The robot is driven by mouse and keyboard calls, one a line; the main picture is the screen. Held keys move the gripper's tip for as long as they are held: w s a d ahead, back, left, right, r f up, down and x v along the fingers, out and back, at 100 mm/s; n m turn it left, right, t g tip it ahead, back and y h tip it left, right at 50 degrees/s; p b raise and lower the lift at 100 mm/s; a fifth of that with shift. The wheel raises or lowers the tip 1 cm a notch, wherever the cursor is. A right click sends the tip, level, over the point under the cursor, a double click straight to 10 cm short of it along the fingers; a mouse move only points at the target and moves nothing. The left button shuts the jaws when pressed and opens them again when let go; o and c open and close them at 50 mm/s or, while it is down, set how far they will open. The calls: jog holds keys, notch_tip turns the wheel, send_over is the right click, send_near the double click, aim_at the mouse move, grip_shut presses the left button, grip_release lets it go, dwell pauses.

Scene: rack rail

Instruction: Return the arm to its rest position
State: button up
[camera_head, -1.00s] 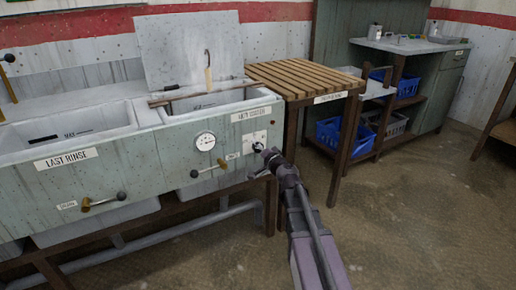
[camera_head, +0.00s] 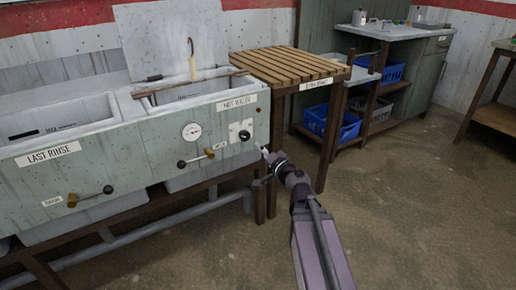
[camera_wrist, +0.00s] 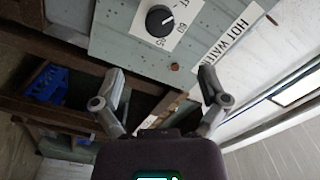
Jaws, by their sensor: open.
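My gripper (camera_head: 266,152) is at the front of the sink unit (camera_head: 130,153), just below and right of the dark control knob (camera_head: 244,135). In the wrist view my gripper (camera_wrist: 161,82) has its two fingers spread apart with nothing between them. The knob (camera_wrist: 159,19) shows ahead of the fingers on a white dial plate, apart from them. The "HOT WATER" label (camera_wrist: 232,32) is beside it. My arm reaches up from the bottom of the head view.
A slatted wooden table (camera_head: 290,66) stands right of the sink. Blue crates (camera_head: 332,122) sit on shelves under a grey counter (camera_head: 381,32). A wooden bench (camera_head: 492,110) is at the far right. The floor (camera_head: 430,200) between is clear.

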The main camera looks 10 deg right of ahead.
jog(key=shift+s, duration=0.1)
dwell(0.3)
jog(key=s+a+f+n+g+y+p, duration=0.2)
jog(key=s+a+f+n+g+p, duration=0.4)
jog(key=a+g, duration=0.35)
jog(key=s+d+f+n+g+h+p, duration=0.1)
jog(key=s+d+f+g+h, duration=0.1)
jog(key=s+d+g+h, duration=0.3)
jog(key=s+f+n+g+h+p, duration=0.1)
jog(key=s+f+g+h+p, duration=0.15)
jog(key=s, duration=0.45)
notch_tip(320, 180, up, 38)
jog(key=p, duration=3.7)
jog(key=shift+w+d+r, duration=0.15)
jog(key=shift+d, duration=0.1)
